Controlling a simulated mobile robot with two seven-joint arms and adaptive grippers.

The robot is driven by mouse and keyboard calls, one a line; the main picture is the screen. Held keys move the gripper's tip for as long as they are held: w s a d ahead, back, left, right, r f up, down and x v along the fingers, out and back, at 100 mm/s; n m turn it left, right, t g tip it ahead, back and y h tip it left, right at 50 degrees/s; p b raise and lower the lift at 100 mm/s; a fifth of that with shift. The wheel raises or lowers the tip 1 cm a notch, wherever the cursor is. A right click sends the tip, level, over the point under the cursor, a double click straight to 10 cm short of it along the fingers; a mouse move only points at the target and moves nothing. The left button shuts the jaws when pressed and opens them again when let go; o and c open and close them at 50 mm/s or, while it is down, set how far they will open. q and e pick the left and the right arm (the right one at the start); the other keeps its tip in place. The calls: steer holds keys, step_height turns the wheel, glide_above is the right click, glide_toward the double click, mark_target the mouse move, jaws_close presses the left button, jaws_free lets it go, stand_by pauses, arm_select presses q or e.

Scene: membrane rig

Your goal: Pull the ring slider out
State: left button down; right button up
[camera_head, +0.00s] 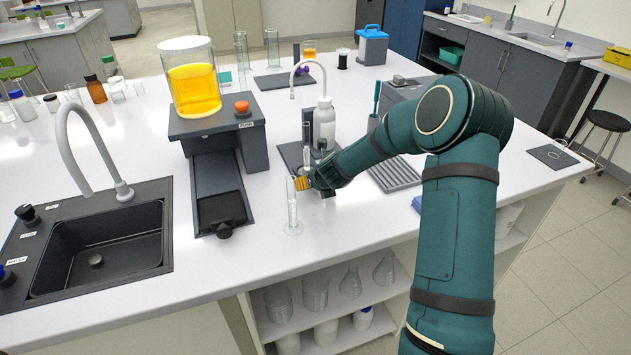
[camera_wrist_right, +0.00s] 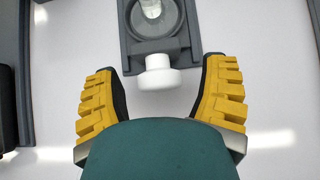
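In the right wrist view, a grey slider with a round ring (camera_wrist_right: 154,20) lies in a dark grey frame (camera_wrist_right: 130,58). A white round knob (camera_wrist_right: 158,74) sticks out from its near end. My right gripper (camera_wrist_right: 160,95) is open, with a yellow ribbed finger on each side of the knob and a gap to both. In the head view, my right gripper (camera_head: 303,184) is low over the bench at the near edge of a dark stand (camera_head: 291,153). My arm hides part of that stand, and I cannot make out the knob there. My left gripper is not in view.
A clear glass cylinder (camera_head: 292,212) stands close to my right gripper. A white bottle (camera_head: 324,124) stands just behind it. To the left is a rig (camera_head: 188,128) with a yellow liquid tank (camera_head: 194,90). The bench between rig and cylinder is clear.

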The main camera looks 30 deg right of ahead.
steer(key=shift+r, duration=0.1)
steer(key=v, duration=1.2)
stand_by(0.5)
